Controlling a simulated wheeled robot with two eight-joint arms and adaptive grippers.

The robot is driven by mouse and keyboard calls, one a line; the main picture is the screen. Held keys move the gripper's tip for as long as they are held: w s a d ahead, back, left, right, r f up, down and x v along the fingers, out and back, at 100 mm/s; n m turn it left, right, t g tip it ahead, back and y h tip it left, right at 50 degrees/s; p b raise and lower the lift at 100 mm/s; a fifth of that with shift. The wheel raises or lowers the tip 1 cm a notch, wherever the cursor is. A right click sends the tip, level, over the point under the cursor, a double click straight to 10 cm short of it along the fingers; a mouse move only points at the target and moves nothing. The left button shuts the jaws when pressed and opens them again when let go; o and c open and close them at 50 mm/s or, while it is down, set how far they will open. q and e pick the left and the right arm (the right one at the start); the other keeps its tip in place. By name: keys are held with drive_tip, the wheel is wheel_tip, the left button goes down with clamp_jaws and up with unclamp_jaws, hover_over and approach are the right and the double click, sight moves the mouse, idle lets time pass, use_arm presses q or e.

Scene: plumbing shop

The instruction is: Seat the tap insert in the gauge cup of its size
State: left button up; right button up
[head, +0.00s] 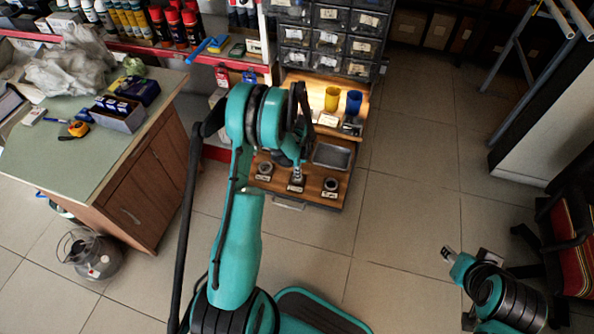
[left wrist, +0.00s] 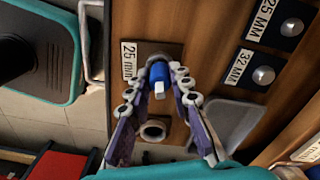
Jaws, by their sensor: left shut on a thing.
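My left gripper (left wrist: 170,72) is shut on the tap insert (left wrist: 182,75), which has a blue body and a pale end. In the head view the left gripper (head: 298,168) points down at the middle cup (head: 297,181), between the left cup (head: 265,169) and right cup (head: 330,185).
A grey tray (head: 332,155) lies behind the right cup. A yellow cup (head: 332,99) and a blue cup (head: 354,102) stand farther back. Labelled posts (left wrist: 265,74) show in the left wrist view. A cluttered green-topped cabinet (head: 95,150) is at the left.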

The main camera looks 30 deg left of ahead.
use_arm(q)
drive_tip(key=shift+f, duration=0.7)
drive_tip(key=o, duration=0.6)
drive_tip(key=shift+o, duration=0.2)
drive_tip(key=shift+r, duration=0.1)
drive_tip(key=shift+r+p, duration=3.05)
drive_tip(key=shift+r, duration=2.45)
